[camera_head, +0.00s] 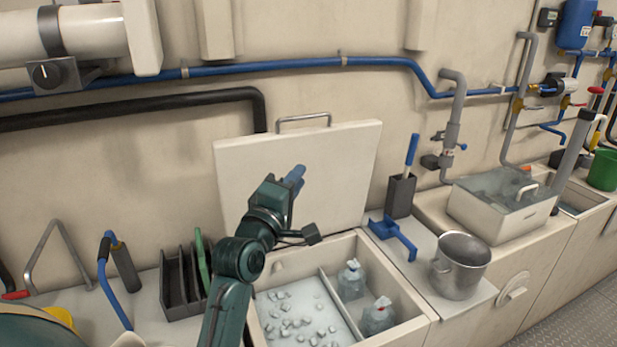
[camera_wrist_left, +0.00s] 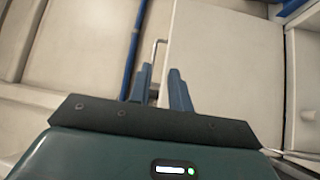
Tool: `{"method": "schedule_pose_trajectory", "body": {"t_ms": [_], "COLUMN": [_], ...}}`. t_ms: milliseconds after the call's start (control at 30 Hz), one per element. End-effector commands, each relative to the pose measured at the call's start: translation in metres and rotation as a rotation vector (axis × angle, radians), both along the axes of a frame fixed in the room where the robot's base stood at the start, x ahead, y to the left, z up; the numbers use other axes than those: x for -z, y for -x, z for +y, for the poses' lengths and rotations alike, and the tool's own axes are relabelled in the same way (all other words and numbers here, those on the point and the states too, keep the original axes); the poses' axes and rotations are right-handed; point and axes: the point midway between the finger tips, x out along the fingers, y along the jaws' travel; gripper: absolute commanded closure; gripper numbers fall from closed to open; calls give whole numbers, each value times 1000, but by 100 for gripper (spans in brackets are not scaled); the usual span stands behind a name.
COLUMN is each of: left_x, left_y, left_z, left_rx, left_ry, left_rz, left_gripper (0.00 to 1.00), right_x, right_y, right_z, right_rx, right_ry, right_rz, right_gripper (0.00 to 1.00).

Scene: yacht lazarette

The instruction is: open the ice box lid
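The ice box lid (camera_head: 335,165) is a cream panel standing raised behind the ice box (camera_head: 412,312), tilted back near the wall. Its metal handle (camera_head: 303,119) is on the top edge. The box below is uncovered, showing ice cubes and two bagged or bottled items. My left gripper (camera_head: 297,174) is in front of the lid, below the handle, with blue fingers. In the left wrist view the fingers (camera_wrist_left: 160,88) are apart with nothing between them; the lid (camera_wrist_left: 225,75) and handle (camera_wrist_left: 155,58) show beyond. Contact with the lid cannot be told. My right gripper is not in view.
A black rack (camera_head: 180,285) stands left of the box. A blue pipe (camera_head: 290,65) runs along the wall above the lid.

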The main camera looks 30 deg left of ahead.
Motion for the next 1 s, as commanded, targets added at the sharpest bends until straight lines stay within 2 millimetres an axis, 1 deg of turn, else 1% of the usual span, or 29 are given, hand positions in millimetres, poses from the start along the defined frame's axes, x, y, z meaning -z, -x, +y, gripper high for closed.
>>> {"method": "schedule_pose_trajectory", "body": {"t_ms": [167,267,367,400,433,467,500,567,600,667,700,800,833,900,1000], "left_x": [1,15,54,77,95,115,141,178,201,233,251,286,294,308,318], "left_y": [0,2,12,19,26,35,49,72,90,118,137,182,193,215,235], "left_z": [0,-5,-19,-27,-33,-41,-51,-65,-75,-89,-98,-116,-120,-129,-135], "left_rx": [1,3,17,31,45,65,96,153,196,268,316,432,462,520,570], "left_ry": [-2,-55,-210,-301,-376,-457,-567,-729,-832,-976,-1064,-1242,-1283,-1361,-1428], "left_rz": [1,33,116,162,198,236,282,343,376,415,434,459,463,463,458], "left_gripper": [80,80,80,80,80,80,80,80,80,80,80,80,80,80,80], "right_x": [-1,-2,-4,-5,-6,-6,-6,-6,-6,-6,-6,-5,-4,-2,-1], "right_y": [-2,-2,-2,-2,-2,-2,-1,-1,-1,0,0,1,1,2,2], "right_z": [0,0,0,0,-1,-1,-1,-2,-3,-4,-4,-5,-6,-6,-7], "right_rx": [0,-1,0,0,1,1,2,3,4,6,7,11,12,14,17], "right_ry": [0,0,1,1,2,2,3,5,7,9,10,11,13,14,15], "right_rz": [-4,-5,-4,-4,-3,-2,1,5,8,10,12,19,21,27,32], "right_gripper": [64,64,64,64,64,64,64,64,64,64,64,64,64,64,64]}}
